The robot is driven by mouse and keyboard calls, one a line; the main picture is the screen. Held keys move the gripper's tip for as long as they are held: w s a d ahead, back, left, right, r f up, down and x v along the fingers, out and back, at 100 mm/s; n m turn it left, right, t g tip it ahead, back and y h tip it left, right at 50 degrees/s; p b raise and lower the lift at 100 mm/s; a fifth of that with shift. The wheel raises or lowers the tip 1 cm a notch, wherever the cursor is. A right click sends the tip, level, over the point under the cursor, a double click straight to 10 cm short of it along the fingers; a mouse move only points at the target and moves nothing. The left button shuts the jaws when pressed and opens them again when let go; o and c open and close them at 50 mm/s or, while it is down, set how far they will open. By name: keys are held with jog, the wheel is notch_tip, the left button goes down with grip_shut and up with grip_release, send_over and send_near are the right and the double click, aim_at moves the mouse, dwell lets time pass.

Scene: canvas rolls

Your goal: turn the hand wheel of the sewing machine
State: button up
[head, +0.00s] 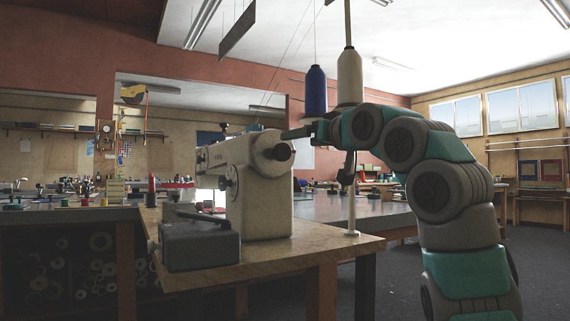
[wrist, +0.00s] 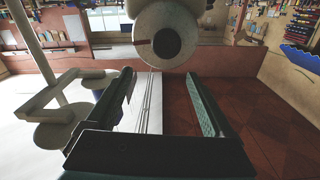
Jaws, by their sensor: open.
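The white sewing machine (head: 262,200) stands on a wooden table. Its hand wheel (head: 271,154) is on the upper end facing my arm, with a dark round hub. In the wrist view the hand wheel (wrist: 147,24) is a pale disc with a dark centre and a reddish mark left of the hub. My gripper (head: 290,133) is beside the top of the wheel in the head view. In the wrist view my gripper (wrist: 158,75) is open and empty, its fingertips just below the wheel's rim. I cannot tell whether a finger touches it.
A grey box (head: 200,248) sits in front of the machine on the wooden table (head: 275,263). A thin stand (head: 351,205) rises behind my gripper, with a white thread cone (head: 349,78) and a blue cone (head: 316,92) overhead. Open floor lies to the right.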

aim_at(284, 153)
jog(key=shift+n, duration=0.7)
jog(key=shift+w+a+f+p, duration=0.15)
jog(key=shift+w+a+f, duration=0.25)
jog(key=shift+w+a, duration=0.25)
jog(key=shift+w+a+f+p, duration=0.2)
jog(key=shift+w+a+f, duration=0.25)
jog(key=shift+w+a, duration=0.25)
jog(key=shift+w+a+f+p, duration=0.15)
jog(key=shift+w+a+f, duration=0.25)
jog(key=shift+w+a, duration=0.65)
jog(key=shift+w, duration=0.2)
jog(key=shift+f, duration=0.1)
jog(key=shift+c, duration=0.3)
jog(key=c, duration=1.3)
jog(key=shift+m, duration=0.3)
